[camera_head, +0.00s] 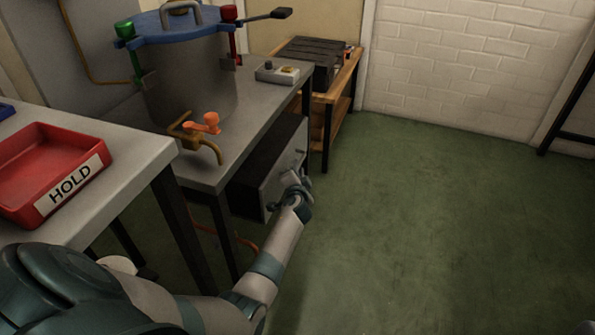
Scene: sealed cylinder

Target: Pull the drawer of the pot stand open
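The pot stand (255,115) is a grey metal-topped bench with dark legs, left of the picture's centre. Its drawer (283,173) is below the top and has a grey front that faces right. My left gripper (294,186) is at the drawer front, near its handle. The fingers are small and dark there, so I cannot tell whether they are open or shut on the handle. I also cannot tell how far out the drawer is.
A large pot with a blue lid (182,30) and an orange-handled tap (206,124) stands on the bench. A red HOLD tray (85,190) sits on the left table (125,150). A wooden shelf unit (345,85) stands behind. The green floor (430,220) to the right is clear.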

